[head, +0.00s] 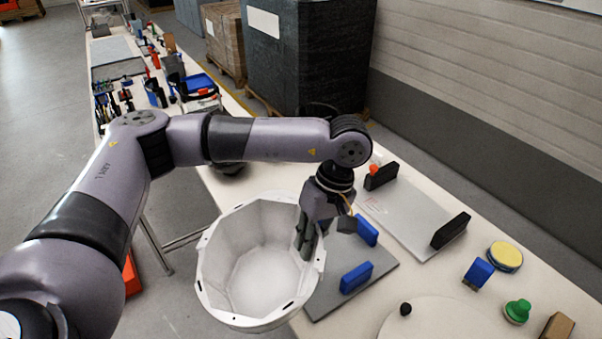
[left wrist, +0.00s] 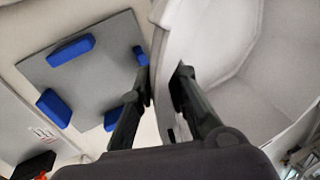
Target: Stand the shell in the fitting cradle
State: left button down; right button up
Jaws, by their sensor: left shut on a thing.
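The white shell (head: 258,265), a faceted hollow bowl, hangs with its opening facing up toward the head camera. My left gripper (head: 306,240) is shut on its right wall, one finger inside the shell. In the left wrist view the shell wall (left wrist: 172,40) passes between the two fingers (left wrist: 163,88). A grey plate cradle with blue blocks (head: 385,285) lies on the table just right of the shell; it also shows in the left wrist view (left wrist: 85,82). A paler plate cradle with black blocks (head: 412,225) lies beyond it. The shell appears apart from both.
A round pale disc (head: 445,322) with a black knob, a yellow-topped round tin (head: 505,256), a blue block (head: 479,272), a green knob (head: 517,310) and a brown block (head: 556,328) occupy the table's right part. Many small items crowd its far end.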

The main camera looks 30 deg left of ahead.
pick_arm(q)
jog(key=w+a+r+n+t+h+p, duration=0.1)
jog(key=w+a+n, duration=0.4)
jog(key=n, duration=0.8)
jog(key=w+a+r+n+t+h+p, duration=0.2)
jog(key=w+n, duration=0.5)
jog(key=n, duration=0.7)
jog(key=shift+w+a+r+h+p, duration=0.2)
jog(key=shift+a+h+p, duration=0.5)
jog(key=shift+a+h, duration=0.6)
jog(key=shift+a, duration=0.1)
notch_tip(320, 180, down, 14)
jog(key=b, duration=0.9)
